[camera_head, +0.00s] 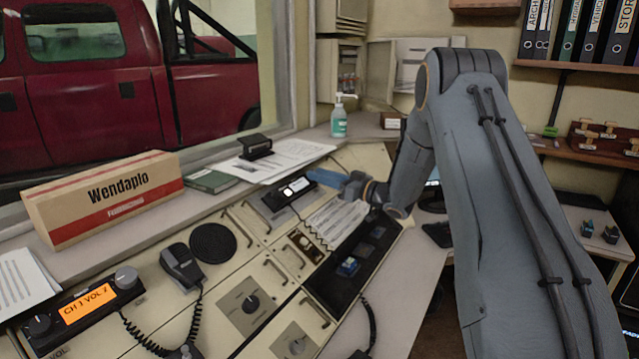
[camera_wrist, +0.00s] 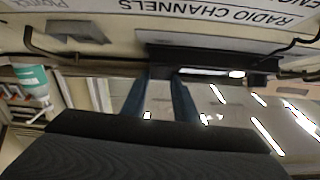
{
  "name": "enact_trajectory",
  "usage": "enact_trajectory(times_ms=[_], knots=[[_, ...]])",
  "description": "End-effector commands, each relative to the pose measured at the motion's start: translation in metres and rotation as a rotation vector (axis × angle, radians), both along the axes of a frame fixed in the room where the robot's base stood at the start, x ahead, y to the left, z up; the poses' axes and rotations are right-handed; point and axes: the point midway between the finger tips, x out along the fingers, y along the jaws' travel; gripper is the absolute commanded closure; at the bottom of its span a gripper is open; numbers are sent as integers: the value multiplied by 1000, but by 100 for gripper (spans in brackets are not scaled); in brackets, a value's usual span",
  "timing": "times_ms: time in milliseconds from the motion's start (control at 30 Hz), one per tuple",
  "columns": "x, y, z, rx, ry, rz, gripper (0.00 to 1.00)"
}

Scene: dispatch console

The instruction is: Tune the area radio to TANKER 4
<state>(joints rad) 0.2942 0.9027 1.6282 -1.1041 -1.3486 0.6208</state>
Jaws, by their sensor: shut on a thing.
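A small black radio unit (camera_head: 290,192) with a pale lit display lies on the sloping console. It shows in the wrist view as a dark bar with a bright strip (camera_wrist: 212,72); its text is unreadable. My gripper (camera_head: 318,174) is at the unit's right end, its blue fingers shut on what seems to be its knob, which the fingers hide. The fingers show in the wrist view (camera_wrist: 158,92), reaching to the unit's edge. A second radio (camera_head: 86,306) with an orange display reading "CH 1 VOL 7" and two knobs stands at the lower left.
A sheet (camera_wrist: 170,8) headed "RADIO CHANNELS" shows upside down in the wrist view. Raised metal handles (camera_head: 275,270), a hand microphone (camera_head: 182,265) and a round speaker (camera_head: 212,243) are on the console. A Wendaplo box (camera_head: 105,198), green book (camera_head: 211,181) and sanitizer bottle (camera_head: 339,120) stand along the ledge.

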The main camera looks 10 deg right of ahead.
Motion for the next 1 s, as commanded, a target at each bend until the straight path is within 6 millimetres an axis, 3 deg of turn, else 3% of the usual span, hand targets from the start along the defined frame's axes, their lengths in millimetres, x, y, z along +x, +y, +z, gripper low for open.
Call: enact_trajectory(times_ms=[700, 733, 833, 1000], knots=[[2, -1, 0, -35, -35, 80, 95], [2, -1, 0, -35, -35, 79, 71], [2, -1, 0, -35, -35, 79, 54], [2, -1, 0, -36, -36, 79, 54]])
